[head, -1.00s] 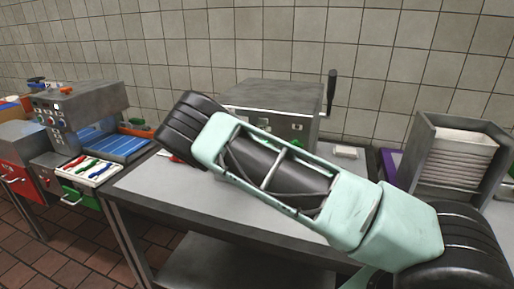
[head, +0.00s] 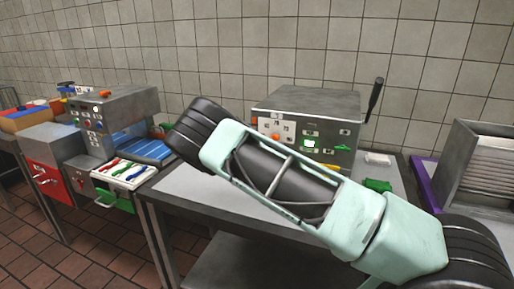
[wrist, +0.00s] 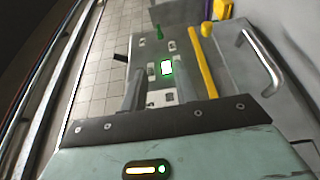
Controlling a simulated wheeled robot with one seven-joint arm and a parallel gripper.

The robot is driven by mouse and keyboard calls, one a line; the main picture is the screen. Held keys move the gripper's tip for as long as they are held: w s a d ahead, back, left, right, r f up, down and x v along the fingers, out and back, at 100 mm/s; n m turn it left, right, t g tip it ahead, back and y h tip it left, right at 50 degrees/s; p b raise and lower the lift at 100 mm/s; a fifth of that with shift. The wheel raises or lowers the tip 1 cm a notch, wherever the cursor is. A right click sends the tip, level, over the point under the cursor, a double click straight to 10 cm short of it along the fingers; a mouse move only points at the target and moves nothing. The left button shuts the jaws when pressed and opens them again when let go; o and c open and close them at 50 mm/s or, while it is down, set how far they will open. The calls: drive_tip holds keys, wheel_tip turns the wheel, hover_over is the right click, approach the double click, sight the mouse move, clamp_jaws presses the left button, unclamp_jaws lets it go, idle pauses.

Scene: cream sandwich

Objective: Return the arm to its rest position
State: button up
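My pale green and black arm (head: 375,225) stretches across the head view from lower right to upper left, in front of the steel table. My gripper (wrist: 158,72) shows in the wrist view, with two grey fingers apart and nothing seen between them. Beyond the fingers is a grey panel with a lit green screen (wrist: 167,68). The gripper is not visible in the head view.
A steel machine with a dial and lever (head: 310,105) stands on the table (head: 185,185) behind my arm. At left are another machine (head: 120,105), a cutlery drawer (head: 125,172) and a red-fronted cabinet (head: 45,178). A steel rack (head: 480,165) stands at right.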

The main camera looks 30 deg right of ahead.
drive_tip(key=shift+s, duration=0.1)
drive_tip(key=s+a+f+n+t+y, duration=0.3)
drive_tip(key=s+a+n+t+y, duration=0.3)
drive_tip(key=s+a+y, duration=0.75)
drive_tip(key=s+a+r+n+t+y, duration=0.1)
drive_tip(key=s+a+n, duration=0.3)
drive_tip(key=s+a, duration=0.4)
drive_tip(key=s+a+r+n+t+y, duration=0.1)
drive_tip(key=s+a+r+n, duration=0.3)
drive_tip(key=s+a, duration=0.4)
drive_tip(key=s+t, duration=0.1)
drive_tip(key=s, duration=0.3)
drive_tip(key=shift+a+t, duration=0.3)
drive_tip(key=shift+a, duration=0.05)
drive_tip(key=shift+y, duration=0.25)
